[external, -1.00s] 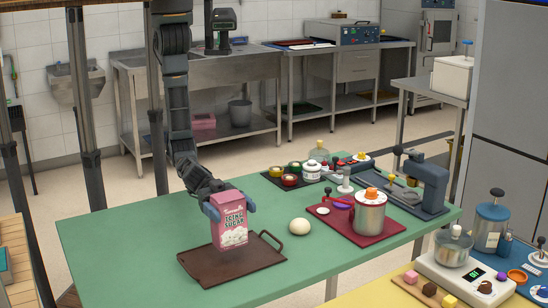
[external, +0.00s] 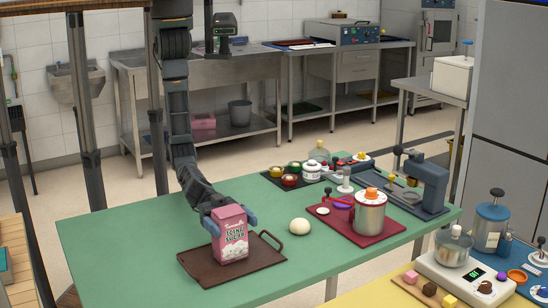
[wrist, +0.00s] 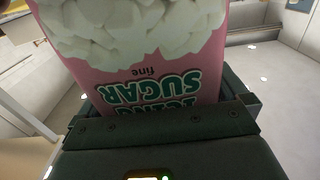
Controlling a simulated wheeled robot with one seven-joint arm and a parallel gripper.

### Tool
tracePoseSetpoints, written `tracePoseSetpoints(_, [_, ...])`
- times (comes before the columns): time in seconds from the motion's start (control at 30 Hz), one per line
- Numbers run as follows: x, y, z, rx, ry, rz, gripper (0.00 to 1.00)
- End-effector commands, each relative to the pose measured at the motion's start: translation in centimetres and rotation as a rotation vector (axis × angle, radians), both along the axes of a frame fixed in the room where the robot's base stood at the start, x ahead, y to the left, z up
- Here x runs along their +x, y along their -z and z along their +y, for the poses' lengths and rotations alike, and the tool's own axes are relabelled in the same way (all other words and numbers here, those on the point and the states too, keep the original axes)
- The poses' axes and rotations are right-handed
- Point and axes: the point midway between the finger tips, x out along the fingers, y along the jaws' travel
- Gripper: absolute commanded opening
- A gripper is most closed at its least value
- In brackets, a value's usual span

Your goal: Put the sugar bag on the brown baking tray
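The pink and white icing sugar bag (external: 231,240) stands about upright over the middle of the brown baking tray (external: 200,269). Its bottom looks to be on the tray or just above it; I cannot tell which. My gripper (external: 231,218) is shut on the bag, with a blue fingertip at either side of its upper part. In the wrist view the bag (wrist: 150,60) fills the upper middle, its lettering upside down. The tray is not visible there.
A pale dough ball (external: 300,226) lies right of the tray's handle. A red tray (external: 390,232) carries a steel pot (external: 369,216) further right. Small jars and a blue-grey machine (external: 428,182) stand at the back right. The green table (external: 110,225) is clear on the left.

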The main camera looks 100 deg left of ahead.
Motion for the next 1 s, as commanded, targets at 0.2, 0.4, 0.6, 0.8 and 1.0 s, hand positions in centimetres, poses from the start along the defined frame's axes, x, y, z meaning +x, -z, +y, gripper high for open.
tracePoseSetpoints(0.2, [0.0, -0.2, 0.0, 0.0, 0.0, 0.0, 1.0])
tracePoseSetpoints(0.4, [-1.6, 0.0, 1.6, 0.001, 0.001, -0.001, 1.0])
tracePoseSetpoints(0.6, [-4.6, 0.1, 4.6, 0.0, 0.001, 0.001, 1.0])
tracePoseSetpoints(0.8, [-7.0, 0.0, 7.1, 0.001, -0.001, 0.002, 1.0])
tracePoseSetpoints(1.0, [-8.4, -0.1, 8.3, 0.001, 0.001, 0.001, 1.0])
